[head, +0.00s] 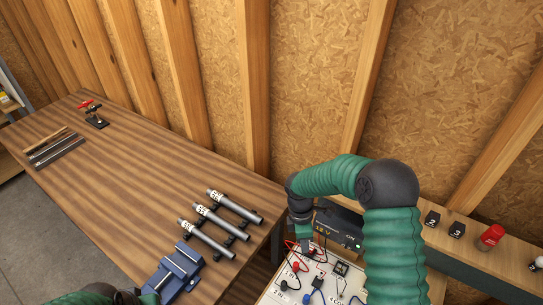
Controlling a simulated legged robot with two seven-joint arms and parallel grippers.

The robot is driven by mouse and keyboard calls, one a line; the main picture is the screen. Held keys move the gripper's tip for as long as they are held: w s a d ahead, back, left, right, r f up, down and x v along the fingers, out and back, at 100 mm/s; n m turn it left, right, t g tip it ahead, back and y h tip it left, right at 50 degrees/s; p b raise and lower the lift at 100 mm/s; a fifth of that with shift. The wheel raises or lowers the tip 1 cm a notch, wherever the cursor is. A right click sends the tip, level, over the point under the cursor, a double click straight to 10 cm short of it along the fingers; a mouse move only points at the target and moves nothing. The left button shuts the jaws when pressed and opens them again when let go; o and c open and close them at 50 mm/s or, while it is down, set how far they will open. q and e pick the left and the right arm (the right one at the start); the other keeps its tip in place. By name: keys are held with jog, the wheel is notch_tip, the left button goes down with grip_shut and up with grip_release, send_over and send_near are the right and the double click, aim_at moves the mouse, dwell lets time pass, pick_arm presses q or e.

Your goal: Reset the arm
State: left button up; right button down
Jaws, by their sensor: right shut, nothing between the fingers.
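My right arm comes up from the bottom right, bends at its dark elbow and reaches left and down. Its gripper (304,247) points down over the upper left part of a white board (270,294) with wires and small parts on it. The gripper is shut and holds nothing. I cannot tell whether its tips touch the board. Part of my left arm shows at the bottom left edge; its gripper is not visible.
A black 12 V power box (340,228) stands close behind my right gripper. A blue vise (178,270) and several metal tubes (212,228) are on the wooden bench (130,190). A red jar (491,236) stands on the right-hand ledge. The bench's middle is clear.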

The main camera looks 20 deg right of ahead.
jog(key=s+a+m+t+y+b, duration=0.1)
jog(key=s+a+m+t+b, duration=0.3)
jog(key=s+m+b, duration=0.7)
jog(key=s+m, duration=0.1)
jog(key=m, duration=0.3)
jog(key=shift+s+a+f+t, duration=0.15)
jog(key=shift+a+f+t, duration=0.05)
jog(key=shift+f+t, duration=0.2)
jog(key=shift+s+r, duration=0.1)
jog(key=shift+r, duration=0.05)
